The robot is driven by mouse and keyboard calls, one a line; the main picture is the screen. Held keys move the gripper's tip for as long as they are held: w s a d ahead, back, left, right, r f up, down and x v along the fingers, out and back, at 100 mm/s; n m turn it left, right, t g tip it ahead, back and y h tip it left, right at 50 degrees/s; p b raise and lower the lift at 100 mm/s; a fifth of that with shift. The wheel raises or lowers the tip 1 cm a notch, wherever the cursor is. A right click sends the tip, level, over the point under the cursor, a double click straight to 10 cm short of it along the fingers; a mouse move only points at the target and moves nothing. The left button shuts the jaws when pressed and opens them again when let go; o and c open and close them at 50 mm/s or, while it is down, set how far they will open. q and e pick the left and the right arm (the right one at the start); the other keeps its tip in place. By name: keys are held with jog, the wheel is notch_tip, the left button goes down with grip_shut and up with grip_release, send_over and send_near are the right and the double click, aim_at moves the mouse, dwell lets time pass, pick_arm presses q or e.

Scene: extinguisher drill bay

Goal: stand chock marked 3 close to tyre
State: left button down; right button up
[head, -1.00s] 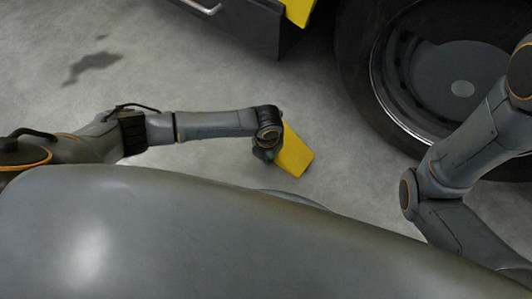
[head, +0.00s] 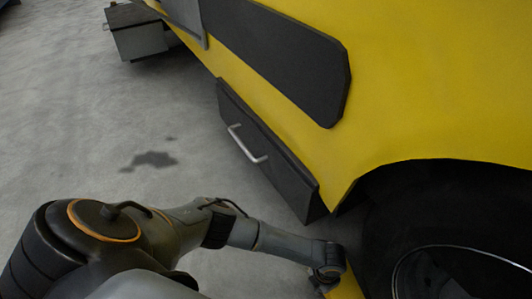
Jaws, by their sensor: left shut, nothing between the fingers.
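A yellow chock (head: 347,288) shows in part at the bottom edge of the head view, just left of the black tyre (head: 385,225). No number can be read on it. Its lower part is cut off by the frame, and my gripper covers some of it. I cannot tell whether it touches the tyre. My left gripper (head: 327,277) is at the chock's left side, with its fingers shut and nothing held between them. My right gripper is out of view.
The yellow vehicle body (head: 430,80) fills the upper right, with a dark side box (head: 265,150) and its metal handle low on its side. A grey box (head: 138,38) stands at the upper left. The concrete floor (head: 70,130) at left is clear, with a dark stain.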

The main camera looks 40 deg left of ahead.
pick_arm(q)
jog(key=shift+w+d+b, duration=0.2)
jog(key=shift+w, duration=0.35)
jog(key=shift+w+d+b, duration=0.15)
jog(key=shift+w+d, duration=0.05)
jog(key=shift+w, duration=0.3)
jog(key=shift+r, duration=0.1)
notch_tip(320, 180, up, 7)
jog(key=shift+r, duration=0.1)
jog(key=shift+s+a, duration=0.1)
jog(key=shift+s, duration=0.05)
